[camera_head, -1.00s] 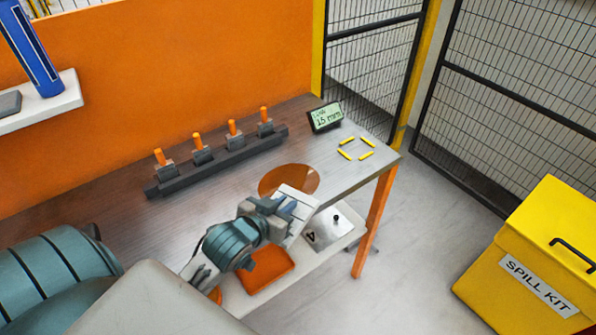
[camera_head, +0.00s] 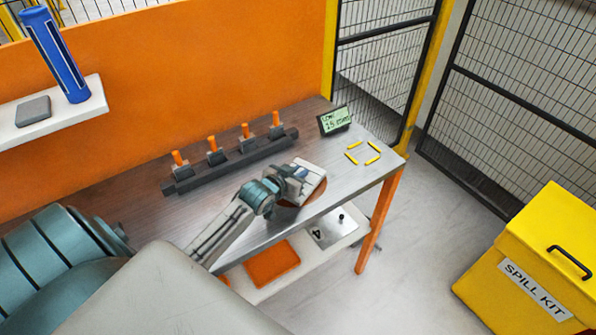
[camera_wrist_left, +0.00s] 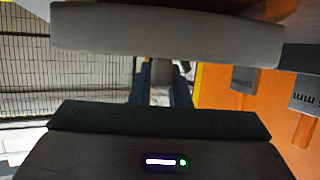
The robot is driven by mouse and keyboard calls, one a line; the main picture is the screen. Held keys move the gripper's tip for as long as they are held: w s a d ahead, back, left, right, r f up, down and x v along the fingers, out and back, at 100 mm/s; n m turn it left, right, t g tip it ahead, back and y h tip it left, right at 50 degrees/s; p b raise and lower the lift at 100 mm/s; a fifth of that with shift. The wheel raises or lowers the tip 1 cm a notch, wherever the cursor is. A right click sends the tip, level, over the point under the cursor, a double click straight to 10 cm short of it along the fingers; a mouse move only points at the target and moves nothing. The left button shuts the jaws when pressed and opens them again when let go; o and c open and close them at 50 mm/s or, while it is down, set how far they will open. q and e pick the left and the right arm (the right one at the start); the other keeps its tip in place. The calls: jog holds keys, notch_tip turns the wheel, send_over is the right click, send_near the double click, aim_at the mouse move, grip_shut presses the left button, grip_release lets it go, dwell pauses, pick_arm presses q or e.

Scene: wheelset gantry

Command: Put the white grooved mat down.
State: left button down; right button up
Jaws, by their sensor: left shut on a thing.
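The white grooved mat (camera_head: 312,182) is held tilted above the table (camera_head: 236,209), near its front edge. My left gripper (camera_head: 299,174) is shut on its near-left side. In the left wrist view, the mat (camera_wrist_left: 165,36) spans the top as a pale slab, with the gripper fingers (camera_wrist_left: 162,84) on a narrow part below it. The mat hides much of a round orange-brown patch (camera_head: 288,213) on the tabletop. Four-sided yellow corner marks (camera_head: 363,152) outline a bare spot to the right of the mat. My right gripper is not in view.
A dark rack (camera_head: 230,160) with several orange-handled pieces stands along the back. A small display (camera_head: 335,120) stands behind the yellow marks. A lower shelf holds an orange pad (camera_head: 272,264) and a metal plate (camera_head: 333,232). A yellow spill-kit box (camera_head: 545,250) stands at right.

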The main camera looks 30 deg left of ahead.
pick_arm(q)
jog(key=shift+f, duration=0.4)
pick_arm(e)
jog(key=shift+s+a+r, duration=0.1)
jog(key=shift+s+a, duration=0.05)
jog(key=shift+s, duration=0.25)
pick_arm(q)
jog(key=shift+f, duration=0.1)
jog(key=c, duration=1.4)
grip_release()
jog(key=shift+o, duration=0.2)
